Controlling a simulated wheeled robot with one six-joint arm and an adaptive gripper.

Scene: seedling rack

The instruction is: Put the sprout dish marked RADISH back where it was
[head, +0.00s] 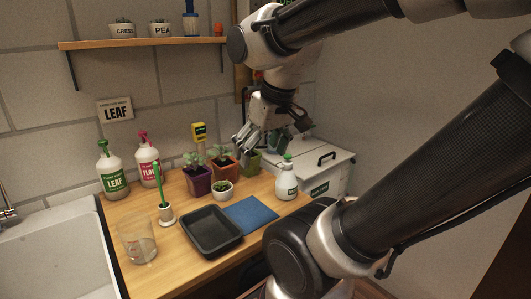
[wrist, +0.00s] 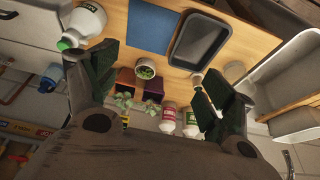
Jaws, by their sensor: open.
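A small white dish of green sprouts (head: 222,189) stands on the wooden counter, between the plant pots and the blue mat. It also shows in the wrist view (wrist: 146,69), between my fingers in the picture. No marking on it can be read. My gripper (head: 264,146) is open and empty, above the counter behind and to the right of the dish, apart from it. On the wall shelf (head: 140,43) stand a white dish marked PEA (head: 161,30) and another whose lettering starts CRES (head: 122,30).
A black tray (head: 211,231), blue mat (head: 251,213), white spray bottle (head: 286,184), potted seedlings (head: 198,180), two LEAF and pink-topped bottles (head: 114,180) and a clear beaker (head: 138,246) crowd the counter.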

